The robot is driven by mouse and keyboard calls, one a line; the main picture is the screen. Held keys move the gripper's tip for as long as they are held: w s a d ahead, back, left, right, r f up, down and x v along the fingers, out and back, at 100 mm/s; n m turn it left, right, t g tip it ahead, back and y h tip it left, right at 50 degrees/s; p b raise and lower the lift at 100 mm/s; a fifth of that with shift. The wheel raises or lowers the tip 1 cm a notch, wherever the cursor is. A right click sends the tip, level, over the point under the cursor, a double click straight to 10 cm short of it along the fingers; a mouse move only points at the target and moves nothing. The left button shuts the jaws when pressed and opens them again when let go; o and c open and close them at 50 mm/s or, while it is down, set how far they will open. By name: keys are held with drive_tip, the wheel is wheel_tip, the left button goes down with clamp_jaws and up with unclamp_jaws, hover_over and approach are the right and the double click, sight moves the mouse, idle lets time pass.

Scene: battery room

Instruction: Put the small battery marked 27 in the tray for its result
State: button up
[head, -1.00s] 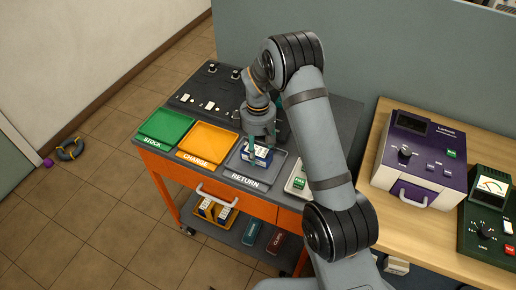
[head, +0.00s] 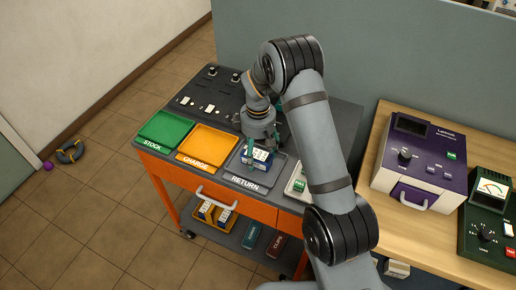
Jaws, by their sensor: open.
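A small blue and white battery (head: 257,160) sits in the grey RETURN tray (head: 236,170) on the cart. Its number is too small to read. My gripper (head: 262,150) is open and points down at the battery, with its fingers close around it. I cannot tell whether a finger still touches it. The green STOCK tray (head: 165,129) and the orange CHARGE tray (head: 208,146) stand to the left and look empty.
A pale tray with a green item (head: 299,185) stands right of the RETURN tray, partly behind my arm. A purple tester (head: 425,165) and a green meter unit (head: 488,220) stand on the wooden bench. More batteries (head: 215,212) lie on the cart's lower shelf.

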sight(258, 152)
wheel_tip(258, 152, up, 12)
drive_tip(key=shift+r, duration=0.15)
idle(0.5)
wheel_tip(258, 152, down, 13)
drive_tip(key=shift+f+b, duration=0.1)
drive_tip(key=shift+b, duration=0.25)
wheel_tip(258, 152, up, 3)
drive_tip(key=shift+w, duration=0.1)
drive_tip(key=shift+r, duration=0.6)
